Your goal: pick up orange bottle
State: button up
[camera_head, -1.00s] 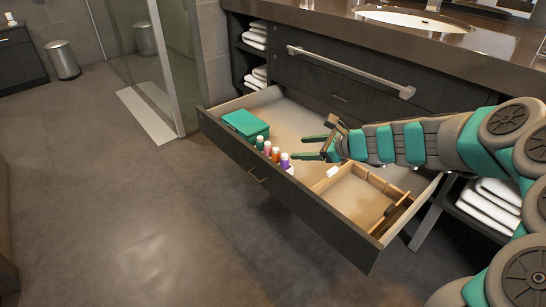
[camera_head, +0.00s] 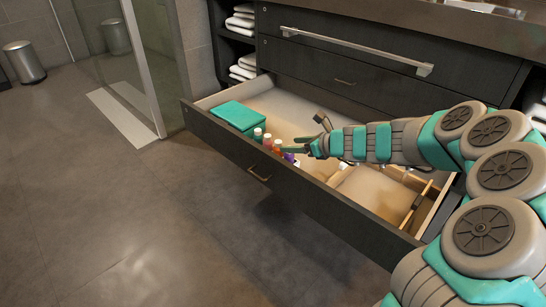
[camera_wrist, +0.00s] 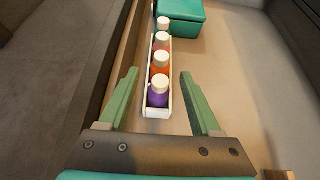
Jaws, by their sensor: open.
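The orange bottle (camera_head: 278,147) has a white cap and stands upright in a row of small bottles near the drawer's front wall. In the wrist view the orange bottle (camera_wrist: 160,72) is second nearest, behind a purple bottle (camera_wrist: 158,98). My gripper (camera_head: 289,147) is open and empty, close to the row. In the wrist view the fingers of my gripper (camera_wrist: 159,74) lie on either side of the row, with a gap at each side. The fingers partly hide the purple bottle in the head view.
The bottles stand in a narrow white tray (camera_wrist: 156,113). A teal box (camera_head: 238,115) lies past the row. The open drawer's front wall (camera_head: 300,187) runs close beside the tray. A wooden divider (camera_head: 414,203) is at right.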

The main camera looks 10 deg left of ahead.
aim_at(281, 144)
jog(key=shift+b+x, duration=0.6)
jog(key=shift+x, duration=3.3)
jog(key=shift+w+r, duration=0.1)
jog(key=shift+w, duration=0.05)
grip_shut()
